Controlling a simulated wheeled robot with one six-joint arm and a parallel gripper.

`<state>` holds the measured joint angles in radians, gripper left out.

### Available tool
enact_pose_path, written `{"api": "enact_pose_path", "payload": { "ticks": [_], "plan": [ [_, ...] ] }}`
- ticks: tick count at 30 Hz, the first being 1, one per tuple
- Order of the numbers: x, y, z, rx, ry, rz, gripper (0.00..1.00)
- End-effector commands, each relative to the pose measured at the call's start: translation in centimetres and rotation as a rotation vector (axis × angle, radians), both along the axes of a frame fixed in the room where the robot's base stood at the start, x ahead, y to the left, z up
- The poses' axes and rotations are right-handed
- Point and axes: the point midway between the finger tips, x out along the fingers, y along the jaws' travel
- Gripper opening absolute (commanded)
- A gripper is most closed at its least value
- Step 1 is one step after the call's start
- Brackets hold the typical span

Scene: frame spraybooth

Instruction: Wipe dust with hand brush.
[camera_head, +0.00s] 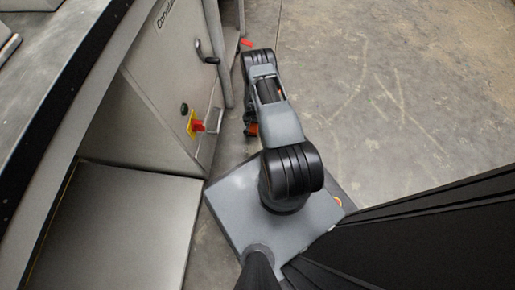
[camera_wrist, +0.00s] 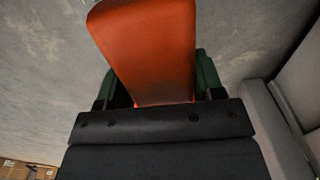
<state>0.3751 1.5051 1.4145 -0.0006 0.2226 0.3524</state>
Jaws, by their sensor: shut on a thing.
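In the wrist view my gripper (camera_wrist: 157,82) is shut on an orange-red piece (camera_wrist: 148,42), which I take to be the hand brush. Its broad, smooth, rounded end points up in that view between the two green-sided fingers. Bristles are not visible. I cannot make out a distinct dust patch in either view.
A grey cabinet (camera_head: 165,95) with a black handle, a red-and-yellow switch (camera_head: 195,124) and a low panel (camera_head: 125,225) stands left of my arm. The concrete floor (camera_head: 400,90) at right is open.

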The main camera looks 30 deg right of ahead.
Motion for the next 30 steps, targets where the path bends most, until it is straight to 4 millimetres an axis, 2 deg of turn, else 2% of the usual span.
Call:
{"api": "enact_pose_path", "payload": {
  "ticks": [3, 9, 25, 28, 30],
  "plan": [
    [0.1, 0.1, 1.5, -0.001, -0.002, 0.002, 0.39],
    [0.1, 0.3, 2.8, -0.001, -0.001, 0.006, 0.39],
    [0.1, 0.3, 3.3, -0.001, -0.001, 0.007, 0.39],
    [0.2, 0.5, 4.5, 0.000, -0.001, 0.018, 0.39],
    [0.2, 1.0, 6.3, -0.001, -0.002, 0.037, 0.39]
  ]
}}
